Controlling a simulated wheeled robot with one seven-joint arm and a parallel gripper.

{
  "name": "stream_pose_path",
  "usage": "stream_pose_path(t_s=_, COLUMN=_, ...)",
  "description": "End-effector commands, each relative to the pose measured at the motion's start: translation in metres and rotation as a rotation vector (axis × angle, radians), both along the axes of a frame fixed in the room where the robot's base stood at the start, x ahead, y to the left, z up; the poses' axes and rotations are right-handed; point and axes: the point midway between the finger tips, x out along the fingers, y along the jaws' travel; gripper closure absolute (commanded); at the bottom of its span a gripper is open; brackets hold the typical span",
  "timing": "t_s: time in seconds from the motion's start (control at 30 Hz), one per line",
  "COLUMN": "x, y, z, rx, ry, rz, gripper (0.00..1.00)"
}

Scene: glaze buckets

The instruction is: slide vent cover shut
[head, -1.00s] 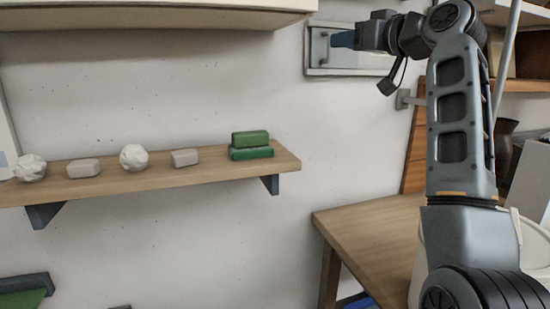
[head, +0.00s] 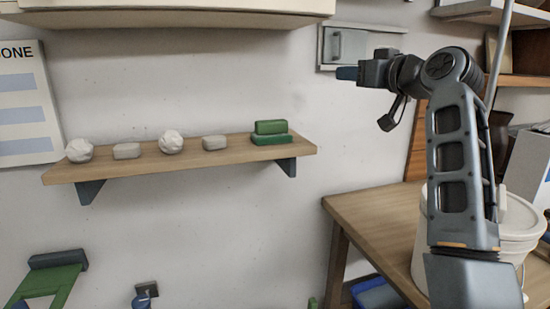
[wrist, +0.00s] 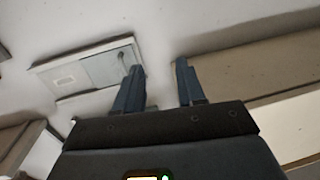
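The vent (head: 385,39) is a pale grey metal frame high on the wall in the head view. A grey sliding cover (head: 354,46) with an upright handle (head: 336,44) fills its left part. The wrist view shows the vent frame (wrist: 48,73) upper left, with a small label, and the cover (wrist: 105,68) and handle (wrist: 121,57) at its right end. My gripper (head: 346,73) appears just below the handle in the head view. Its two blue fingers are apart and empty in the wrist view (wrist: 159,66), with the handle beyond and left of the left fingertip. I see no contact.
A wall shelf (head: 190,158) holds white lumps, grey blocks and green blocks. A cabinet (head: 170,10) overhangs at upper left. A wooden table (head: 375,210) and a white bucket (head: 512,225) stand below my arm. Bare wall lies between shelf and vent.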

Motion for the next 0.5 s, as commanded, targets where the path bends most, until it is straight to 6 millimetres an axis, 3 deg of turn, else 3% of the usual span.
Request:
stream_pose_path(t_s=0.27, x=-0.014, y=-0.012, z=-0.092, rx=0.012, ry=0.048, rz=-0.078, gripper=0.61)
stream_pose_path(t_s=0.5, x=-0.059, y=-0.028, z=-0.209, rx=0.015, ry=0.1, rz=-0.181, gripper=0.61)
